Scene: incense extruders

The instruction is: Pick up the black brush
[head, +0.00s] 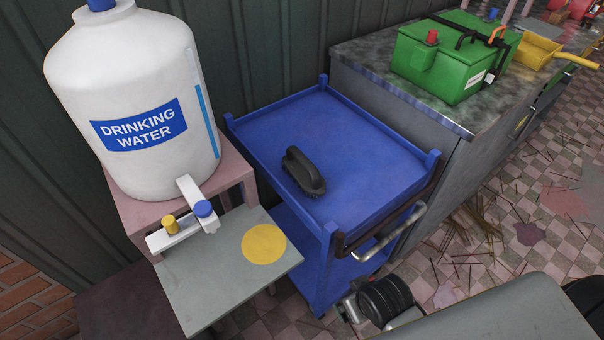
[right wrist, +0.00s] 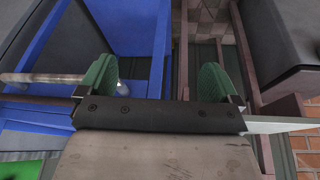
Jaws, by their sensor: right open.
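The black brush (head: 303,171) lies on the top tray of the blue cart (head: 369,173), left of the tray's middle in the head view. Its handle arches on the upper side and dark bristles show along the lower edge. My right gripper (right wrist: 157,80) is open and empty in the right wrist view, its two green pads wide apart. The cart's blue frame and its handle bar (right wrist: 40,78) are beyond the pads there. The brush does not show in that view. My left gripper is not in view.
A large white drinking water tank (head: 150,85) stands left of the cart, above a grey shelf (head: 205,275) with a yellow disc (head: 264,244). Right of the cart, a counter (head: 365,58) holds a green box (head: 440,68). The tray around the brush is clear.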

